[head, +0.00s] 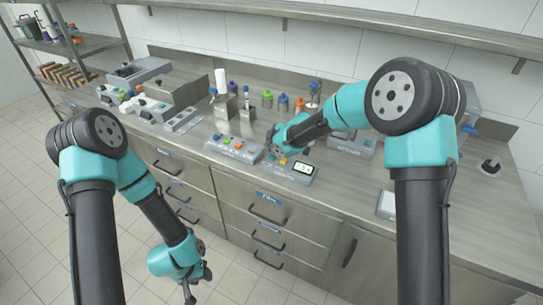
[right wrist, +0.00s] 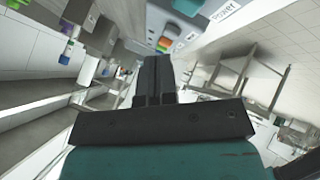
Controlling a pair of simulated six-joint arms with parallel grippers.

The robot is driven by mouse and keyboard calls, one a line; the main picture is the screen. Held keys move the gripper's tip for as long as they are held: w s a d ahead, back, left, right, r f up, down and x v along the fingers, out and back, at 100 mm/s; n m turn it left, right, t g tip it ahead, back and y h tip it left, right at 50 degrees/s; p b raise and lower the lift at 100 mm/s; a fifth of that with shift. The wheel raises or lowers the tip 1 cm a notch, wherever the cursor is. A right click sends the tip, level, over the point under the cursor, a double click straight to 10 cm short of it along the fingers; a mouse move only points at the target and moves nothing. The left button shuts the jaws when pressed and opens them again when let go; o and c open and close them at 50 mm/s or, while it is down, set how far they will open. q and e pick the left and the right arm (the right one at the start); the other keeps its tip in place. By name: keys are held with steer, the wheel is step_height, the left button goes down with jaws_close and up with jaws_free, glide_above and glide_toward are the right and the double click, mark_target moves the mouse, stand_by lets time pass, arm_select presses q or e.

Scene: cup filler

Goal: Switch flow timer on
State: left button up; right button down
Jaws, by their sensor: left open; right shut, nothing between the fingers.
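A grey box with a small lit display (head: 303,168) stands near the counter's front edge; its label is too small to read, so I cannot tell for sure that it is the flow timer. My right gripper (head: 281,156) is over this box's left end, partly hidden by my arm. In the right wrist view its fingers (right wrist: 153,82) are shut and empty, close to a grey panel with coloured buttons (right wrist: 178,30) and a "Power" label (right wrist: 226,12). Contact cannot be told. My left gripper (head: 190,290) hangs open and empty, low in front of the drawers.
A button box (head: 234,150) with several coloured buttons stands just left of the display box. Behind are metal containers (head: 225,106) and several coloured bottles (head: 267,98). More grey equipment (head: 140,72) fills the counter's left.

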mark_target(271, 157)
steer(key=shift+r, duration=1.55)
